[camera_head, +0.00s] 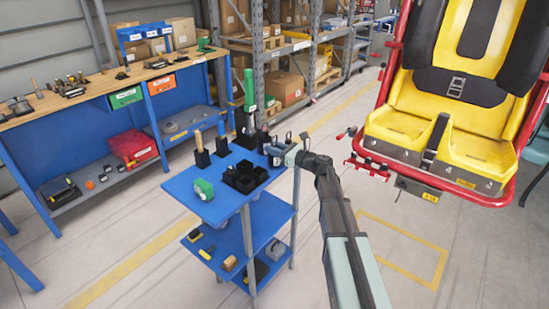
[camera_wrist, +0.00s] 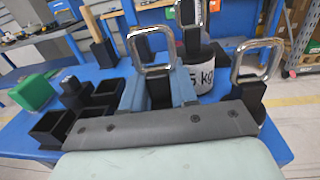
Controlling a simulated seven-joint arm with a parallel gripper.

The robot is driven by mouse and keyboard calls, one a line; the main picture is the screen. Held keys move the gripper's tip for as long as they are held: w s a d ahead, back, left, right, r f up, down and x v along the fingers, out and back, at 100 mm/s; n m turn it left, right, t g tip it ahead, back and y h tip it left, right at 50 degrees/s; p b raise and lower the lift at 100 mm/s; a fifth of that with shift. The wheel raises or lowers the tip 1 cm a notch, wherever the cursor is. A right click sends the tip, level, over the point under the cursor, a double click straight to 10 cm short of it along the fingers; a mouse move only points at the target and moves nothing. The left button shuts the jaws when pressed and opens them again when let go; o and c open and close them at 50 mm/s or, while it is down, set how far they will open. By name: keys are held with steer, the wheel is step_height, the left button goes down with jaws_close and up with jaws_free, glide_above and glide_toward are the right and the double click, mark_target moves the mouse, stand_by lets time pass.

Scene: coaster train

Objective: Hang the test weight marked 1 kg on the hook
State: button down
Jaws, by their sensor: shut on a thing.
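My gripper (camera_head: 276,151) is over the right side of the blue cart's top. In the wrist view its blue-grey fingers (camera_wrist: 151,92) are shut on a dark weight (camera_wrist: 159,88) with a silver loop handle, between them. No marking on this weight can be read. A second dark weight (camera_wrist: 250,94) with a silver loop stands to the right of the fingers. A larger weight (camera_wrist: 205,77) behind has a white label reading "5 kg", its left part hidden. I cannot make out which weight is marked 1 kg, nor clearly identify the hook.
The blue cart (camera_head: 186,196) also carries a black compartment tray (camera_head: 245,177), a green block (camera_head: 204,189) and upright tools. A yellow coaster seat (camera_head: 405,120) in a red frame stands right. A workbench (camera_head: 90,92) is left. Floor between cart and seat is clear.

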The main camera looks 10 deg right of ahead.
mark_target(273, 138)
steer(key=shift+r, duration=0.15)
steer(key=shift+r, duration=4.95)
steer(key=shift+s+a+n+g+y, duration=0.4)
steer(key=shift+s+g, duration=0.1)
steer(key=shift+s, duration=0.05)
steer(key=s+a+f+n+g+y, duration=0.2)
steer(key=s+f+g, duration=0.15)
steer(key=s, duration=0.95)
steer(key=s+d+f+m+t+h, duration=0.1)
steer(key=s+d+f, duration=0.3)
steer(key=s+f, duration=0.1)
steer(key=s+d+f+t, duration=0.2)
steer(key=s+d+f, duration=0.2)
steer(key=f, duration=0.3)
steer(key=shift+s+d+f+m+h, duration=0.3)
steer(key=shift+s+m+h, duration=0.1)
steer(key=shift+s, duration=0.25)
